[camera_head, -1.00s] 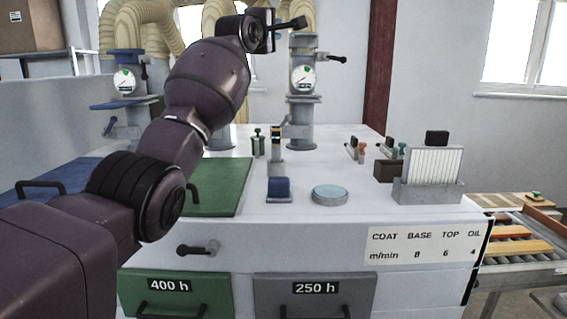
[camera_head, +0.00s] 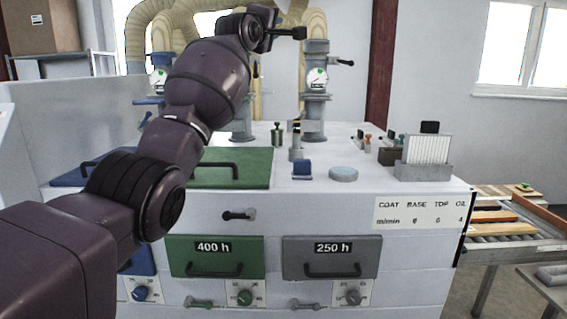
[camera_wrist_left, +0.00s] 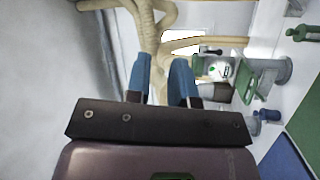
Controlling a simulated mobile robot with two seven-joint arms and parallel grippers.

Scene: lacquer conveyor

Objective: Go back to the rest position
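My left arm comes in from the left in the head view and is raised in front of the machine. Its gripper (camera_head: 288,33) is up high, in front of the pipes and left of a gauge column. In the left wrist view the two blue-tipped fingers (camera_wrist_left: 160,78) stand apart with nothing between them, so it is open and empty. The fingers point toward the beige hoses (camera_wrist_left: 148,35). My right gripper is in neither view.
A white machine (camera_head: 330,215) fills the middle, with a green drawer (camera_head: 216,246) and a grey drawer (camera_head: 331,246) on its front. Gauge columns (camera_head: 316,100) rise behind its top. A roller conveyor (camera_head: 500,247) stands at the right.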

